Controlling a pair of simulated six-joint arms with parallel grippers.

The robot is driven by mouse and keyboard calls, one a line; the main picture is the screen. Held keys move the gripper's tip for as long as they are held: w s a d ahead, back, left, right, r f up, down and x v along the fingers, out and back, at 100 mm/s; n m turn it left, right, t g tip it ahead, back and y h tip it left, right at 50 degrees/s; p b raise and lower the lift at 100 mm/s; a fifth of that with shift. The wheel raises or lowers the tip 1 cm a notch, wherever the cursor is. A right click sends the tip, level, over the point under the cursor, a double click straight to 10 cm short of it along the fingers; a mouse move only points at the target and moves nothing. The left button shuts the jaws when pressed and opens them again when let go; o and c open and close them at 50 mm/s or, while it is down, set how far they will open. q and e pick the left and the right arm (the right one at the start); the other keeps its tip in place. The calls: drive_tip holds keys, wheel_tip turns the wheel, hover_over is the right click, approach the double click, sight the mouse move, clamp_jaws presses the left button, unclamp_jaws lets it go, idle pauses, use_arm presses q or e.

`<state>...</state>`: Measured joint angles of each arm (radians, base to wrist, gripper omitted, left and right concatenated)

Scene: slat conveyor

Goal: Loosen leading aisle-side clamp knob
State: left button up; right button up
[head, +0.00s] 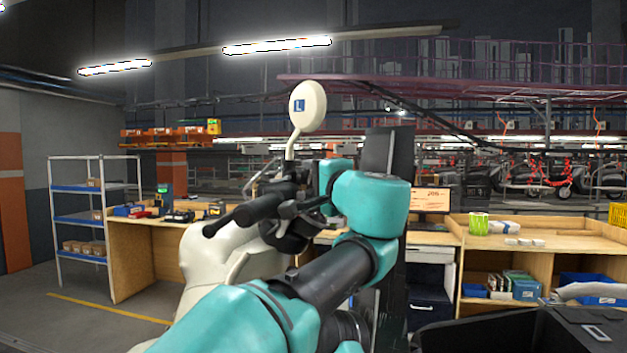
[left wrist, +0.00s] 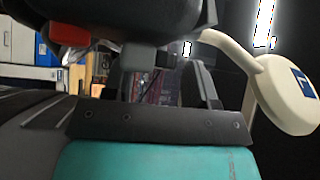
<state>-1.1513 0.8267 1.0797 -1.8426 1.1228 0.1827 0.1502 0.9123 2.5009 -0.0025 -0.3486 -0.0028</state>
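No clamp knob can be made out in either view. A cream scooter (head: 205,255) with black handlebars (head: 250,212) stands in front of me, and its round mirror (head: 308,106) bears a blue L label. My left gripper (head: 303,208) is beside the handlebars in the head view, largely hidden by my teal wrist and dark parts. In the left wrist view its fingers (left wrist: 167,75) stand apart, with background showing between them. A dark part (left wrist: 130,15) with a red piece lies just beyond them. The mirror (left wrist: 285,95) is at right there. My right gripper is not in view.
A wooden workbench (head: 150,245) with small items and a blue-shelved rack (head: 82,220) stand at left. Another bench (head: 540,235) with a monitor (head: 431,200) is at right. A black container (head: 530,335) fills the lower right. Open floor shows at lower left.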

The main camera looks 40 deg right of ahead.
use_arm(q)
drive_tip(key=shift+o, duration=0.4)
drive_tip(key=s+f, duration=0.1)
drive_tip(key=s, duration=1.1)
drive_tip(key=shift+a+f, duration=0.2)
drive_tip(key=shift+a, duration=0.15)
